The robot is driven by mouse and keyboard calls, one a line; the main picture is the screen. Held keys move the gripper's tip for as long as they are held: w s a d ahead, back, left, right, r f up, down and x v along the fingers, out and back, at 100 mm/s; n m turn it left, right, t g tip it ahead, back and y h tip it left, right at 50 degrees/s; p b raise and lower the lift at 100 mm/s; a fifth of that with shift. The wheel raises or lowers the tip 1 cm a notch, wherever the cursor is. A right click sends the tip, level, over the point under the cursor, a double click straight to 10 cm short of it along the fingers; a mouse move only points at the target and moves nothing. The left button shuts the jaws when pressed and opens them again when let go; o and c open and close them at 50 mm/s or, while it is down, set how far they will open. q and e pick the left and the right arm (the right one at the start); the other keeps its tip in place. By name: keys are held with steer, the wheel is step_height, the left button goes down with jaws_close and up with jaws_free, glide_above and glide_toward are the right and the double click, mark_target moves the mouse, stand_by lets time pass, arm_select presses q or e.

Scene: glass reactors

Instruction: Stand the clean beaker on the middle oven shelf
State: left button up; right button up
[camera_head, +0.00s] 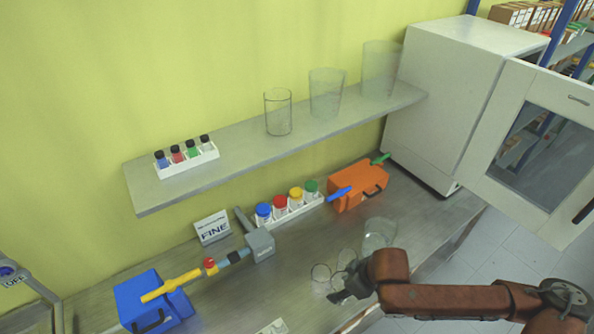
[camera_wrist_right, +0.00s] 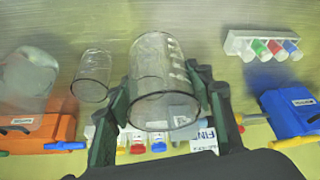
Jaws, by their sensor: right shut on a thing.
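My right gripper (camera_head: 345,294) reaches down over the bench from the right. In the right wrist view its fingers (camera_wrist_right: 165,100) are shut around a clear beaker (camera_wrist_right: 163,70) with white marks. The held beaker (camera_head: 320,272) shows faintly in the head view; I cannot tell whether it touches the bench. Next to it stands a smaller clear beaker (camera_head: 347,260), also in the right wrist view (camera_wrist_right: 92,75). A larger, cloudier beaker (camera_head: 380,234) stands beyond. The white oven (camera_head: 440,90) is at the right, its door (camera_head: 535,150) swung open. Its shelves are hidden. My left gripper is not in view.
A wall shelf (camera_head: 230,152) carries several glass beakers and a vial rack (camera_head: 188,160). On the bench are an orange box (camera_head: 355,188), a coloured-cap bottle rack (camera_head: 288,212), a blue box (camera_head: 150,300), a FINE sign (camera_head: 212,228) and a white rack (camera_head: 272,327).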

steer(key=w+d+m+t+h+b, duration=0.1)
steer(key=w+d+m+h+b, duration=0.2)
steer(key=w+d+m+b, duration=0.2)
steer(key=w+d+m, duration=0.3)
steer(key=m, duration=0.1)
steer(key=shift+m+b, duration=0.4)
